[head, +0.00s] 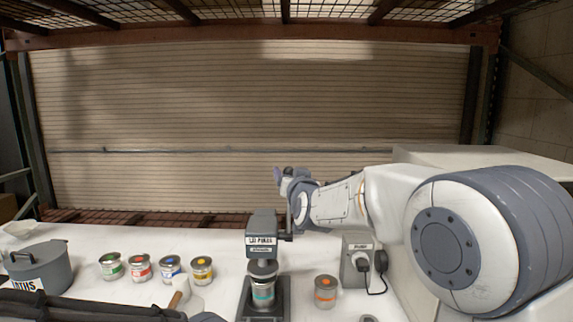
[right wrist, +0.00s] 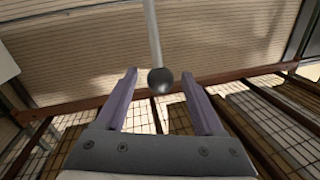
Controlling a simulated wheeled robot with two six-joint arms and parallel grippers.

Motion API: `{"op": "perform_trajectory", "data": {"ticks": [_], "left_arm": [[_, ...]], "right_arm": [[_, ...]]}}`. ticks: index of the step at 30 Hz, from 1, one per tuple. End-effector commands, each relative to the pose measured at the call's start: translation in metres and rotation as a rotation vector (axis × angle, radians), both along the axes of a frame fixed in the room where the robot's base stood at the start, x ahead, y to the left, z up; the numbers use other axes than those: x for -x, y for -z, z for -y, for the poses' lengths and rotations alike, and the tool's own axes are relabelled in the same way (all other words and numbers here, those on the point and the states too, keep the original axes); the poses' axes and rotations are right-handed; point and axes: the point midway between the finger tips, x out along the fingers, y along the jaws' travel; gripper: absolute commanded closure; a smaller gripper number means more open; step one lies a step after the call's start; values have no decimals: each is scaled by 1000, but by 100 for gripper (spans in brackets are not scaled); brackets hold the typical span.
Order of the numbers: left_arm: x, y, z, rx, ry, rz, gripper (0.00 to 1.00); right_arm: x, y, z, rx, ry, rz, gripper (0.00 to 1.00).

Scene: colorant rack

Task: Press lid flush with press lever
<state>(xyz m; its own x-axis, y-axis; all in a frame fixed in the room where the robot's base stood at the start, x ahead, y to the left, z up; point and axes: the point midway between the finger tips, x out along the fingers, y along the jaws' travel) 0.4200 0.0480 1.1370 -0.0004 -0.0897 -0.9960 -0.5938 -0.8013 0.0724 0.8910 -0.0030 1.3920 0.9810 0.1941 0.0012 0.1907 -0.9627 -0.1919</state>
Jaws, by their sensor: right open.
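The lid press (head: 261,222) stands on the white table at the centre of the head view, a grey column and head with a label. A can with a teal band (head: 263,294) stands upright on its base under the press plate (head: 262,268). The lid's seating is hidden by the plate. My right gripper (head: 283,174) is above and just right of the press head. In the right wrist view its two fingers are open, and the press lever's dark ball knob (right wrist: 160,81) on a thin rod shows between the fingertips, not gripped. My left gripper is not in view.
Cans with green (head: 111,267), red (head: 140,268), blue (head: 171,268) and yellow (head: 202,270) marks stand left of the press. An orange-banded can (head: 326,291) and a grey box with a plug (head: 357,262) are right. A grey lidded pot (head: 38,268) stands far left.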

Motion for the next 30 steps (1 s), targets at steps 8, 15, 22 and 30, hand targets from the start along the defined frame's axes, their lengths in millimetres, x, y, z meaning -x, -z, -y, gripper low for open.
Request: {"op": "perform_trajectory", "data": {"ticks": [8,15,22,30], "left_arm": [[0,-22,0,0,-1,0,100],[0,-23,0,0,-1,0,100],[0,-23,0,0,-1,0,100],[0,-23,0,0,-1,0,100]], "right_arm": [[-37,-2,-8,0,-1,-2,30],[-44,0,-9,0,-1,-2,30],[-44,0,-9,0,-1,-1,61],[-43,0,-9,0,-1,-2,100]]}}
